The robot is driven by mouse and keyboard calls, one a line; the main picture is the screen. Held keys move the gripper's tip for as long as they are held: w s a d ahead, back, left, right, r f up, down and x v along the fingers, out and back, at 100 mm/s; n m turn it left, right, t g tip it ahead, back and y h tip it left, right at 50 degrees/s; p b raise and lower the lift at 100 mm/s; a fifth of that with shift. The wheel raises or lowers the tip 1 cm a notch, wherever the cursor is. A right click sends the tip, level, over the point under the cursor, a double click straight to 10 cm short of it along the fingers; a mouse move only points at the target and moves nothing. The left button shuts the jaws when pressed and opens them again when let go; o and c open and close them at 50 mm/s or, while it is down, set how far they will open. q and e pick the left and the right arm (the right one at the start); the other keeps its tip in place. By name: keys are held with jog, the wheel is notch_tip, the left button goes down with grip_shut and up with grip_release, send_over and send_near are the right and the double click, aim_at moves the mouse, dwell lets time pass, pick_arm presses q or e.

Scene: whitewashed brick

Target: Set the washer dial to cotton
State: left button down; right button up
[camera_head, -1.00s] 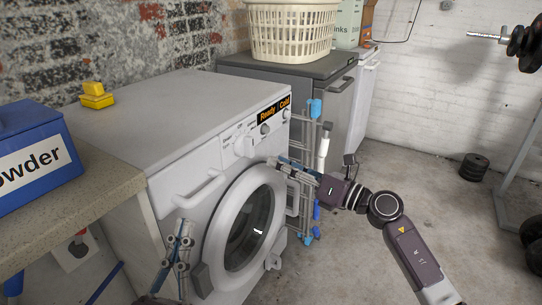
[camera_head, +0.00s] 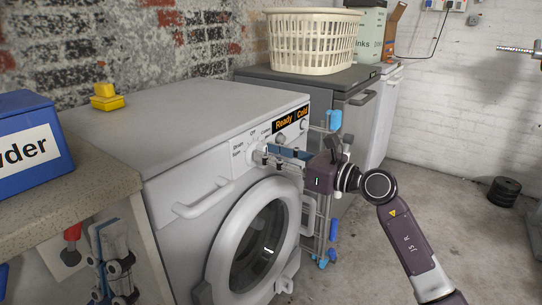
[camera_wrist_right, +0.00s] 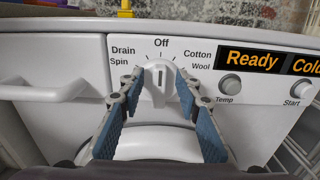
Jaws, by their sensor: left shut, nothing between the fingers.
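The washer (camera_head: 185,160) stands at the centre of the head view. Its white dial (camera_wrist_right: 159,78) shows in the right wrist view, with its pointer upright toward "Off". "Drain" and "Spin" are printed to the dial's left, "Cotton" and "Wool" to its right. My right gripper (camera_wrist_right: 159,80) is open, with one finger on each side of the dial; I cannot tell if they touch it. In the head view the right gripper (camera_head: 264,154) reaches the panel and partly hides the dial. My left gripper (camera_head: 113,255) is shut and empty, low beside the counter.
The display (camera_wrist_right: 268,60) reads "Ready" and "Cold", with Temp (camera_wrist_right: 230,84) and Start (camera_wrist_right: 299,89) buttons below. A blue powder box (camera_head: 30,140) stands on the counter (camera_head: 85,180) at left. A drying rack (camera_head: 325,225) stands right of the washer, close to my right arm.

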grip_shut()
dwell(0.3)
